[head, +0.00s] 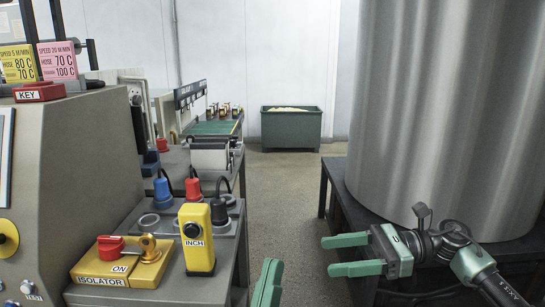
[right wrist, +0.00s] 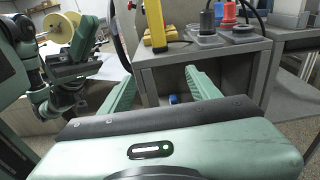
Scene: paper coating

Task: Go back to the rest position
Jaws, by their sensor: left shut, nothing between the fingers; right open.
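My left gripper (head: 267,284) shows at the bottom middle of the head view, its green fingers together and nothing seen between them. My right gripper (head: 333,255) is at the lower right, pointing left, its two green fingers apart and empty. In the right wrist view its open fingers (right wrist: 160,85) reach toward the grey bench, with nothing between them. Both grippers appear clear of the bench and the large metal drum (head: 440,110).
A grey bench (head: 232,240) on the left carries a yellow INCH box (head: 197,252), a yellow isolator switch (head: 122,262) and blue and red plugs. The drum stands on a dark stand (head: 338,190). Open floor (head: 285,190) leads to a green bin (head: 290,130).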

